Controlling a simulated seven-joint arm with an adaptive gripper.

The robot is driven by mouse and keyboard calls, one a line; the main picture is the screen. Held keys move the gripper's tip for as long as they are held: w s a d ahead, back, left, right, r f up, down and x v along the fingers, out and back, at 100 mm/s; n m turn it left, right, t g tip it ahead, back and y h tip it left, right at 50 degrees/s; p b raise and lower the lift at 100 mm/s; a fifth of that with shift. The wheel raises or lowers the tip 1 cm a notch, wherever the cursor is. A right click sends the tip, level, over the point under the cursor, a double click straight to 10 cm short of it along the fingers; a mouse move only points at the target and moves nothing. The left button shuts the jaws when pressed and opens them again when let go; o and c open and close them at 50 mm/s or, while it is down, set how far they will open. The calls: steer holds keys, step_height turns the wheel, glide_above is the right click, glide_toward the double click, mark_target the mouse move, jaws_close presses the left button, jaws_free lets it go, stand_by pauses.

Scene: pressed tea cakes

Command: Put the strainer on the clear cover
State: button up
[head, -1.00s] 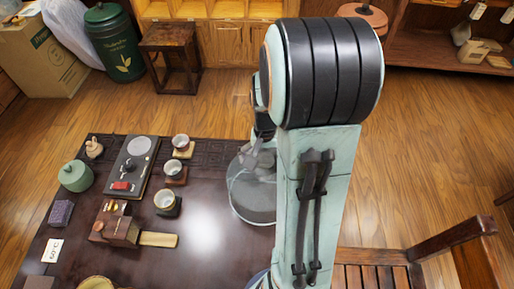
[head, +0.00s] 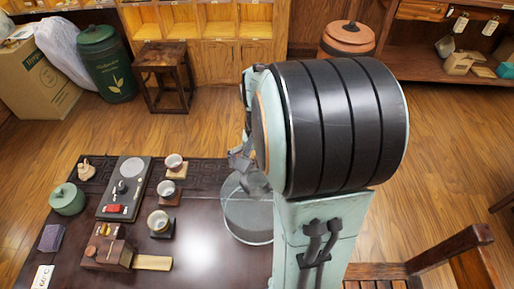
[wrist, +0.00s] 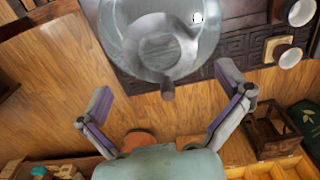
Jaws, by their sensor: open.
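The clear cover (head: 245,222) is a round glass piece at the right end of the dark table, partly hidden by my arm. In the wrist view the cover (wrist: 120,45) fills the top middle. A grey round form (wrist: 160,50) with a short stub pointing towards me shows at the cover. It may be the strainer, but through the glass I cannot tell whether it is on the cover or part of it. My gripper (wrist: 168,103) is open, its fingers wide apart and empty, close to the cover's near side. In the head view my gripper (head: 238,157) is partly hidden behind my arm.
Several cups on coasters, such as this one (head: 159,221), stand left of the cover. A dark tray (head: 112,209), a green lidded pot (head: 67,199) and a wooden box (head: 108,254) lie further left. A wooden stool (head: 165,62) and a chair (head: 420,265) stand off the table.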

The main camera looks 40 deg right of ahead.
steer(key=s+a+r+n, duration=0.1)
steer(key=a+r+n, duration=0.1)
steer(key=a+r, duration=0.45)
steer(key=s+a+f+n, duration=0.2)
steer(key=s+a+n, duration=0.6)
steer(key=s+a, duration=0.2)
steer(key=shift+s+a+y, duration=0.3)
steer(key=shift+a+y, duration=0.1)
steer(key=shift+a, duration=0.75)
